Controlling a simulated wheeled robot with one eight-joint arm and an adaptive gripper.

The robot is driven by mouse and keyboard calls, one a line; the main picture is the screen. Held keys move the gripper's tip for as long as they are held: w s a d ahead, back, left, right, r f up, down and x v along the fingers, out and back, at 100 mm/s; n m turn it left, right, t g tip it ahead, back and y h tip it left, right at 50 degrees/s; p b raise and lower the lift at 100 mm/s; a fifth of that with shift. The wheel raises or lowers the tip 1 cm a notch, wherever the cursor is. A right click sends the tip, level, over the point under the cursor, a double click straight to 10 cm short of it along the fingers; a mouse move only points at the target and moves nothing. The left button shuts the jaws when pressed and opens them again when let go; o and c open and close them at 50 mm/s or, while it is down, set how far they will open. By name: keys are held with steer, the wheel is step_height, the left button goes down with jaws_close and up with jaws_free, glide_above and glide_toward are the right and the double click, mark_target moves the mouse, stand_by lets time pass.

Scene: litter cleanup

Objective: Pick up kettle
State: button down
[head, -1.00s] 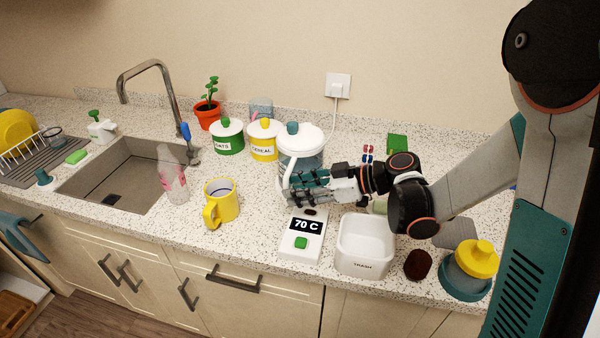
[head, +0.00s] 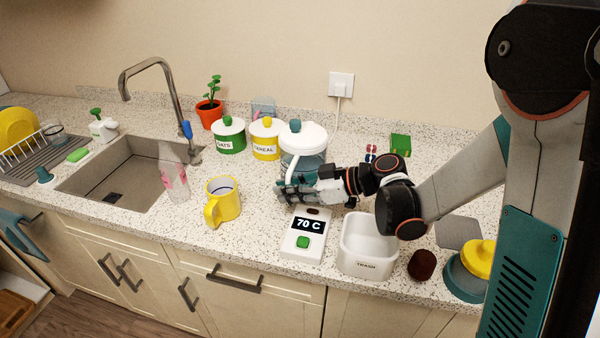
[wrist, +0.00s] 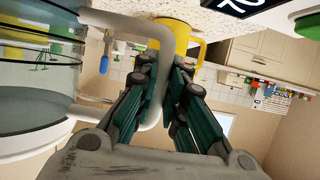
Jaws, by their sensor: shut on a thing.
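The kettle (head: 303,165) has a see-through bluish body, a white lid with a teal knob and a white handle. It stands upright at the middle of the counter, behind the 70 C base (head: 301,245). My gripper (head: 288,190) is at the kettle's front, low on its handle. In the wrist view the kettle body (wrist: 35,95) fills the left side. The white handle (wrist: 135,27) curves down between the dark green fingers of my gripper (wrist: 165,70), which are shut on it. My fingers hide part of the kettle's lower front, so I cannot tell whether its bottom touches the counter.
A yellow mug (head: 222,200) stands left of the 70 C base. A white trash bin (head: 366,262) is right of it, under my arm. Yellow (head: 266,140) and green (head: 230,138) canisters stand left of the kettle. A bottle (head: 173,175) stands by the sink (head: 110,170).

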steer(key=shift+r, duration=0.15)
step_height(320, 180, up, 20)
steer(key=p, duration=0.7)
steer(key=shift+f, duration=0.2)
